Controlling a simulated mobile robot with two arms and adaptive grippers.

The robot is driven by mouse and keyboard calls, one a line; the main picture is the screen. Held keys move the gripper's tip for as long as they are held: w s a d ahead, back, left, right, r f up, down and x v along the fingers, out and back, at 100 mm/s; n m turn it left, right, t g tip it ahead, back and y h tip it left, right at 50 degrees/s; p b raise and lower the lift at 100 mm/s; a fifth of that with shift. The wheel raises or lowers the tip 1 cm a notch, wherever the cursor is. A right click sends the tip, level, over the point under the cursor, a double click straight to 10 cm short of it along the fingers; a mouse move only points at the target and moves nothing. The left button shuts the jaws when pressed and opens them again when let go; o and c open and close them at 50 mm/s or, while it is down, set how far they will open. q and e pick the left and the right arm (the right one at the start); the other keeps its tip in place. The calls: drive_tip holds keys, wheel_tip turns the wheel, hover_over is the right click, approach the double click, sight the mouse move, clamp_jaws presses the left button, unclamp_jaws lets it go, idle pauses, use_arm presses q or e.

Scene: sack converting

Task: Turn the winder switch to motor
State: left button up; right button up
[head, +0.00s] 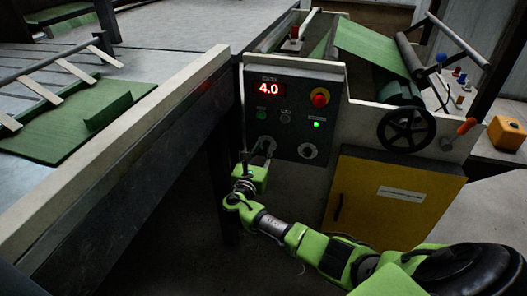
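The winder's dark control panel (288,108) stands near the centre of the head view. A rotary switch with a pale round plate (308,151) sits low on its right side. My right gripper (258,152) is at the panel's lower left, left of that switch. Its fingers overlap a second pale round fitting, which is mostly hidden, so I cannot tell whether they touch it. The finger gap is too small to read. The switch labels are not legible. My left gripper is not in view.
The panel has a red 4.0 display (268,88), a red stop button (320,97) and a lit green lamp (317,124). A black handwheel (407,129) and yellow cabinet (388,205) are to the right. A long pale table edge (125,135) runs along the left.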

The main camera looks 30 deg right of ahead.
drive_tip(key=shift+w+d, duration=0.3)
drive_tip(key=shift+d, duration=0.05)
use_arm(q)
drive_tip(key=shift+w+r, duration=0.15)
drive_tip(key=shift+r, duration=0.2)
use_arm(e)
clamp_jaws()
